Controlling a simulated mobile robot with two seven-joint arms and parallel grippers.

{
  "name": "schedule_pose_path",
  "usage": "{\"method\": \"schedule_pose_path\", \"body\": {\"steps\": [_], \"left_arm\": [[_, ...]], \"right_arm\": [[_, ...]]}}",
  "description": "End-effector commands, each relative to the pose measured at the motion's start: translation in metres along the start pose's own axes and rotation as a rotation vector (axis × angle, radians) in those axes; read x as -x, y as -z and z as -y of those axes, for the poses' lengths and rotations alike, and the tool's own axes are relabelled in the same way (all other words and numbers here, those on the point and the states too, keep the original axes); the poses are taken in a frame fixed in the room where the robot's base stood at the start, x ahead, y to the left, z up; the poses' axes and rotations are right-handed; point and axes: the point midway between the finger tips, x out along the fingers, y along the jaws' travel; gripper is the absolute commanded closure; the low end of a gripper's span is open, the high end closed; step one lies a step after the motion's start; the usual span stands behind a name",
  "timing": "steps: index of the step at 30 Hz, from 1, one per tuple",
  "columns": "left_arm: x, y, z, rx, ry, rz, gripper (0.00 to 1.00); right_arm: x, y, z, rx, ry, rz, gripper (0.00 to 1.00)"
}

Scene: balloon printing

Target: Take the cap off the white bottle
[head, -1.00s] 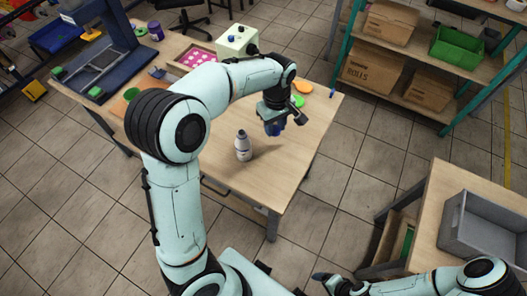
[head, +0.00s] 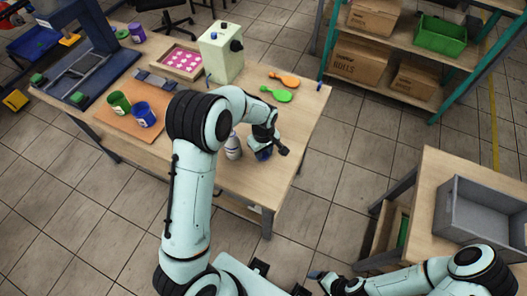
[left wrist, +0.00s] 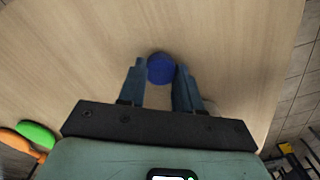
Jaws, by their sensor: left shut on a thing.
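The white bottle (head: 233,148) stands upright on the wooden table, just left of my left gripper in the head view. It has a dark band, and my left arm is close to its top, so I cannot make out its cap clearly. My left gripper (head: 264,153) is low over the table beside the bottle. In the left wrist view it is shut on a blue round piece (left wrist: 160,68), held between its fingertips. Whether that piece touches the table is unclear. My right gripper (head: 325,281) is at the bottom of the head view, away from the table; its fingers are too small to judge.
A green jar (head: 119,103) and a blue jar (head: 145,115) stand on an orange mat at the left. A pale box machine (head: 221,55), a pink-patterned tray (head: 181,61), and green (head: 277,95) and orange paddles (head: 284,79) lie farther back. The table's front-right area is clear.

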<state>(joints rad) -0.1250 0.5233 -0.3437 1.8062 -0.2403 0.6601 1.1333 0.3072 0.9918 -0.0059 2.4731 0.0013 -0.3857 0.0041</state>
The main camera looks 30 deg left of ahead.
Motion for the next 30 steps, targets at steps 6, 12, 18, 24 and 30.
{"method": "schedule_pose_path", "body": {"steps": [6, 12, 18, 24, 30], "left_arm": [[-0.001, 0.0, 0.0, 0.0, -0.002, -0.001, 1.0], [-0.005, 0.0, 0.0, 0.0, -0.001, -0.001, 0.56], [-0.004, 0.0, 0.0, 0.0, -0.001, -0.001, 0.41], [0.0, 0.001, -0.001, 0.0, -0.002, -0.001, 0.41], [0.029, 0.001, -0.002, 0.0, -0.006, -0.003, 0.41]], "right_arm": [[0.0, 0.0, 0.0, 0.0, 0.0, 0.0, 0.13], [-0.003, -0.001, -0.002, -0.001, -0.001, 0.002, 0.13], [-0.002, -0.001, -0.001, -0.001, -0.001, 0.002, 0.13], [0.001, 0.0, 0.0, 0.0, 0.0, 0.0, 0.13], [0.003, 0.001, 0.001, 0.001, 0.001, -0.002, 0.13]]}}
